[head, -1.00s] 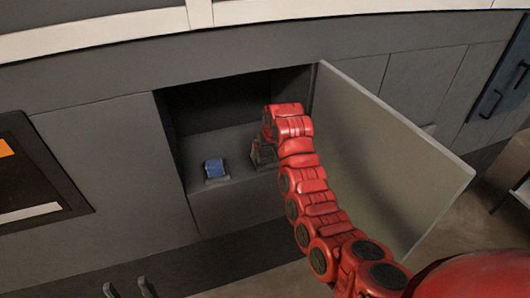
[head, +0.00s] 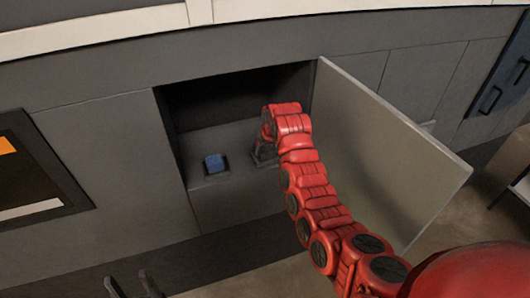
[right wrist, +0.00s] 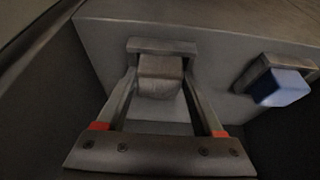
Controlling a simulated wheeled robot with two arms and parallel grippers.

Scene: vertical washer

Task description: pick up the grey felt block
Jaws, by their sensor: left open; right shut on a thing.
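The grey felt block (right wrist: 160,78) shows in the right wrist view, between the fingertips of my right gripper (right wrist: 160,82). Its far end is at a dark square holder (right wrist: 160,46); I cannot tell whether it is still seated there. In the head view my right gripper (head: 263,157) is inside the open compartment, and the arm and fingers hide the block. My left gripper (head: 131,286) is open and empty at the bottom edge of the head view, well away from the compartment.
A blue block (head: 214,163) sits in a dark holder left of my right gripper; it also shows in the right wrist view (right wrist: 282,88). The open door (head: 390,150) stands close on the right of my right arm. Compartment walls enclose the gripper.

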